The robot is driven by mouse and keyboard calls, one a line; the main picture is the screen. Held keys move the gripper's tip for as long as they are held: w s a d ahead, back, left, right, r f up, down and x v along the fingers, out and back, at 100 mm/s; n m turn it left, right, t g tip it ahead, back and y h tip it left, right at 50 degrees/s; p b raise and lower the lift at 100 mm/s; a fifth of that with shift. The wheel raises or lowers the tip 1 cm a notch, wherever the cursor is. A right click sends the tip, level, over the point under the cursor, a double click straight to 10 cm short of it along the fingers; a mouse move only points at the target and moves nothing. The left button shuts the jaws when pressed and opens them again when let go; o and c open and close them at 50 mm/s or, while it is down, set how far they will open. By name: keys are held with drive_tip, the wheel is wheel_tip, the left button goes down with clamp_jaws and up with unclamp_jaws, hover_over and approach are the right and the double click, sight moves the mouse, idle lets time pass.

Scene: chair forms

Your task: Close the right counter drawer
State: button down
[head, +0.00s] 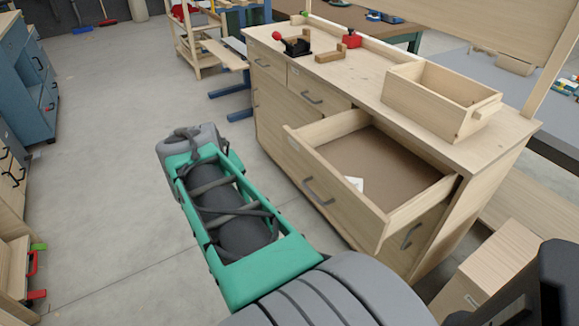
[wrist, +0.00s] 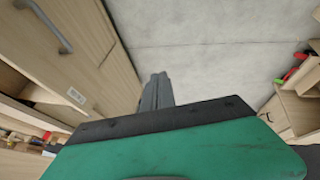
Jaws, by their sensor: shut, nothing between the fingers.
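The right counter drawer (head: 385,222) stands pulled far out of the wooden counter (head: 375,85) in the head view. Its front has a dark bar handle (head: 318,192), and a small white paper (head: 355,183) lies inside. My gripper (wrist: 158,80) is shut and empty in the wrist view, with its grey fingers together over the floor. A wooden front with a grey handle (wrist: 52,27) and a small label fills the left of that view, beside the fingers. Whether the fingers touch it I cannot tell. My arm reaches forward left of the drawer in the head view; its fingertips cannot be made out there.
A closed drawer (head: 315,92) sits left of the open one. An open wooden box (head: 440,95), a black tool and a red block stand on the counter top. Blue cabinets (head: 28,85) line the left side. The concrete floor (head: 105,180) between is clear.

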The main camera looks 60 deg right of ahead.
drive_tip(key=s+d+r+m+g+h, duration=0.25)
drive_tip(key=s+d, duration=0.45)
drive_tip(key=d, duration=0.5)
drive_tip(key=b, duration=0.3)
approach(300, 167)
drive_tip(key=shift+t, duration=0.45)
drive_tip(key=x, duration=0.4)
drive_tip(key=shift+s+d+f, duration=0.1)
drive_tip(key=shift+s+f, duration=0.25)
drive_tip(key=shift+f, duration=0.05)
